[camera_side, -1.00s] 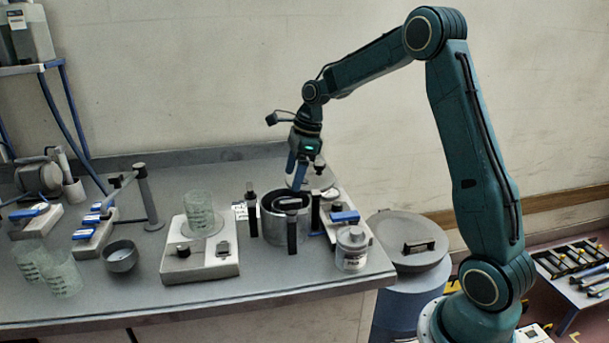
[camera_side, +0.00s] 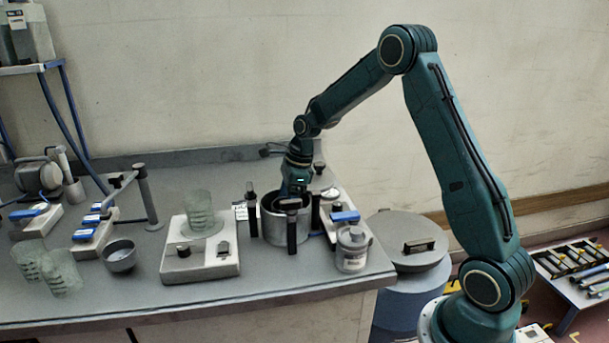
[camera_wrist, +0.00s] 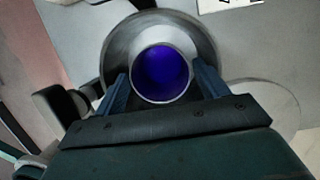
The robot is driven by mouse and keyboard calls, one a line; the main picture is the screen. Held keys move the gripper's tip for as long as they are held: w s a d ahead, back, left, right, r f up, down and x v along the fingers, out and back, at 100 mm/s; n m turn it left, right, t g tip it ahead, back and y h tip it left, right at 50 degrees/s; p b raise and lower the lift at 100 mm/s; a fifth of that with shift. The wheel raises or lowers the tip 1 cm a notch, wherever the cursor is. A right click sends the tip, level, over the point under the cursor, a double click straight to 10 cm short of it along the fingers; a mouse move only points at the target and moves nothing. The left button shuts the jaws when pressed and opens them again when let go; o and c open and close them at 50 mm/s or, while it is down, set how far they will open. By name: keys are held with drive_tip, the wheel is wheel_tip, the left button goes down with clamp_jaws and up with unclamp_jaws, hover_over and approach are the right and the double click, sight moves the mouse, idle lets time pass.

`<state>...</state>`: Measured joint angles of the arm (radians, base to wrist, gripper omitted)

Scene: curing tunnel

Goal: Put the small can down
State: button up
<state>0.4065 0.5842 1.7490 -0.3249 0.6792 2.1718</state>
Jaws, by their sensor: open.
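The small can (camera_wrist: 162,74) shows in the wrist view as a round, pale-rimmed shape with a deep blue inside. It lies within the outline of a wider grey metal pot (camera_wrist: 204,40), which also stands near the bench's right end in the side view (camera_side: 272,226). My gripper (camera_wrist: 159,74) is open, with one finger on each side of the can; whether they touch it I cannot tell. In the side view my gripper (camera_side: 294,188) reaches down into the pot's mouth, and its fingertips and the can are hidden by the pot wall.
Dark upright posts (camera_side: 291,232) stand close around the pot. A white labelled jar (camera_side: 352,250) is at its right front. A pale device with a glass beaker (camera_side: 202,212) is to the left, then a grey bowl (camera_side: 120,256). Bare bench lies along the front.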

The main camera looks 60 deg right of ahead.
drive_tip(key=shift+x, duration=1.8)
drive_tip(key=c, duration=0.9)
drive_tip(key=shift+r, duration=0.35)
drive_tip(key=shift+r, duration=9.65)
